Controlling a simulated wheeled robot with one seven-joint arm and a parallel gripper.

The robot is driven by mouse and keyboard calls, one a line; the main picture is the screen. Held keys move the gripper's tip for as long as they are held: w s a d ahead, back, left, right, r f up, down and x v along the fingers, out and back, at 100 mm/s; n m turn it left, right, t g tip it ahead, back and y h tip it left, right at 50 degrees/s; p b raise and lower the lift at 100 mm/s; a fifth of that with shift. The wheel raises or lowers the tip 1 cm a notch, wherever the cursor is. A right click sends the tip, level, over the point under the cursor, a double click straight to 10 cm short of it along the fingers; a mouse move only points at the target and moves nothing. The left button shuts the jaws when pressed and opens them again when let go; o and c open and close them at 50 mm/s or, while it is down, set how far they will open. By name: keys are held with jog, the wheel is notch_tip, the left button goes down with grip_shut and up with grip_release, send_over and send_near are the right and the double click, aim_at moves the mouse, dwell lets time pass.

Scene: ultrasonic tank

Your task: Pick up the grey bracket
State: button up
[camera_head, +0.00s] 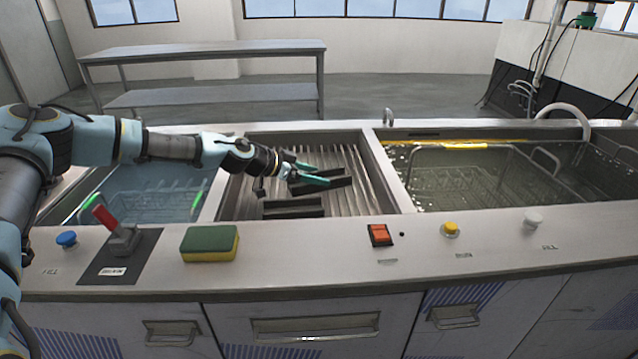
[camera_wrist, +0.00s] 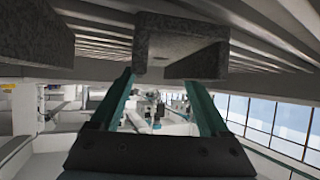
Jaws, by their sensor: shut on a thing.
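Two dark grey channel-shaped brackets are in the middle ribbed basin (camera_head: 348,153). The grey bracket (camera_head: 338,178) at my gripper (camera_head: 321,174) is the farther one; it also shows at the top centre of the wrist view (camera_wrist: 181,42). My teal fingers reach it from the left in the head view and are shut on it. In the wrist view my gripper (camera_wrist: 160,78) has one finger at each side of its near end. I cannot tell whether it is clear of the ribs. The second bracket (camera_head: 293,208) lies nearer the front edge, and in the wrist view at upper left (camera_wrist: 35,32).
A left tank (camera_head: 150,197) holds blue liquid and a wire basket; a right tank (camera_head: 480,180) holds murky liquid and a basket. The front counter carries a green-yellow sponge (camera_head: 210,243), a red lever (camera_head: 112,225), an orange switch (camera_head: 380,235) and several buttons. The basin walls surround my gripper.

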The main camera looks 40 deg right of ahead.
jog(key=shift+f, duration=0.1)
grip_shut()
